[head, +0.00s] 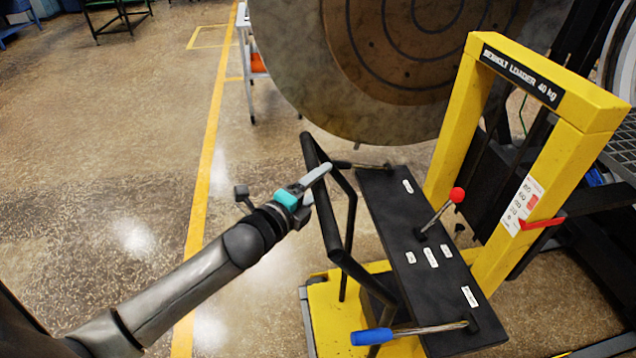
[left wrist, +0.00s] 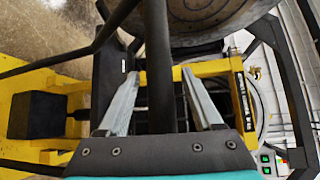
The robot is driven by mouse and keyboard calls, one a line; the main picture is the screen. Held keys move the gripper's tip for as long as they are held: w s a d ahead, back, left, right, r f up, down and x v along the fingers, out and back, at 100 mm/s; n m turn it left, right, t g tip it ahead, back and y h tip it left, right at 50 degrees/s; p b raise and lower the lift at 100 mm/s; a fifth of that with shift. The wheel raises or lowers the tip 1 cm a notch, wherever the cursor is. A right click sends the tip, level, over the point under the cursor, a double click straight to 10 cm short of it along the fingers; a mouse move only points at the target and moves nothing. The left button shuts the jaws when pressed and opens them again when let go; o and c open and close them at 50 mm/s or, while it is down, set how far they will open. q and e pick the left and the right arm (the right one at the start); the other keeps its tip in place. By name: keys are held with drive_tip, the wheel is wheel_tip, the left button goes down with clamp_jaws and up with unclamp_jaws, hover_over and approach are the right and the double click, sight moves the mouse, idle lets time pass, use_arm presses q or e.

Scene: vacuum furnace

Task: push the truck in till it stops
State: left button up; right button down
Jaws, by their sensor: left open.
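The truck is a yellow loader with a tall mast frame (head: 455,125) labelled as a 40 kg loader. Its black push handle (head: 328,215) rises on the near left side, and in the left wrist view the handle bar (left wrist: 158,60) runs between the fingers. My left gripper (head: 317,183) is at the upper part of this handle with its fingers open on either side of the bar. I cannot tell whether they touch it. It also shows in the left wrist view (left wrist: 160,85). My right gripper is not in view.
The truck's black panel (head: 405,235) carries a red-knobbed lever (head: 456,196), a blue-handled lever (head: 373,337) and a black-handled one. A large round furnace door (head: 390,85) hangs behind the handle. Open floor (head: 100,190) with a yellow line lies to the left.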

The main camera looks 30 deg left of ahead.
use_arm(q)
drive_tip(key=shift+c, duration=0.4)
clamp_jaws()
idle(0.9)
